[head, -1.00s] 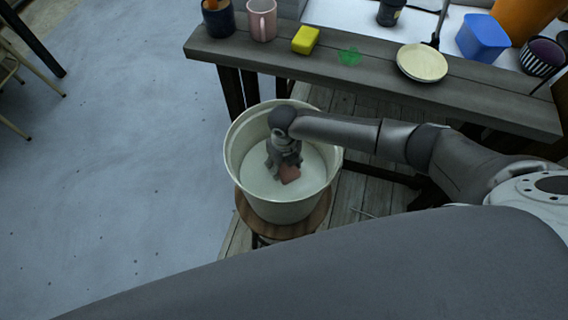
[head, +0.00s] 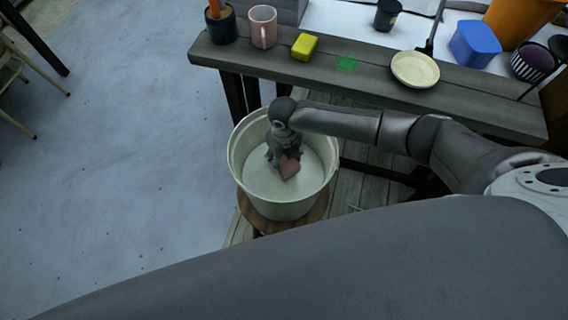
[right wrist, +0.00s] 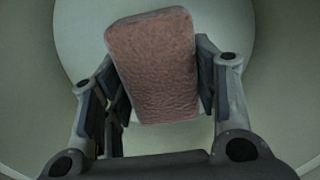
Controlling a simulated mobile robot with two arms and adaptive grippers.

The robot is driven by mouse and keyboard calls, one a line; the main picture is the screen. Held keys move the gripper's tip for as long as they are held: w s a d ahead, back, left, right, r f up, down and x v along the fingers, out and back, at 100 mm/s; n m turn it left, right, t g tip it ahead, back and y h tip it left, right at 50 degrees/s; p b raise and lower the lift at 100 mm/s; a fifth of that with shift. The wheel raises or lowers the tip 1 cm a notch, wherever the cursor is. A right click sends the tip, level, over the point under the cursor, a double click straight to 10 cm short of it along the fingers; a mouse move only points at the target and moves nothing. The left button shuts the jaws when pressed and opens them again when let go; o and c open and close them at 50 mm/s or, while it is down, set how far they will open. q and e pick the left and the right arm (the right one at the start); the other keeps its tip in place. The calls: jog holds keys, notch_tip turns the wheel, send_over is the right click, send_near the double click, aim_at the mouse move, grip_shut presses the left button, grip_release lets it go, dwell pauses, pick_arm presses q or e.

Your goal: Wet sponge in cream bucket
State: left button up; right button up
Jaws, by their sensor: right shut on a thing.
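The cream bucket (head: 240,150) stands on a round wooden stool, with a pale, flat surface inside it. My right gripper (head: 284,162) reaches down inside the bucket and is shut on the reddish-brown sponge (head: 289,167). In the right wrist view the sponge (right wrist: 155,65) sits tilted between the two fingers (right wrist: 160,90), with the bucket's pale inside around it. Whether the sponge touches the surface below cannot be told. My left gripper is not in view.
Behind the bucket is a grey wooden bench (head: 380,80). A blue container (head: 475,44) stands further back. Open floor (head: 110,170) lies left.

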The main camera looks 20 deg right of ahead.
notch_tip(320, 180, up, 16)
jog(key=p, duration=1.4)
dwell(2.0)
notch_tip(320, 180, up, 4)
jog(key=p, duration=0.4)
send_over(284, 157)
dwell(0.7)
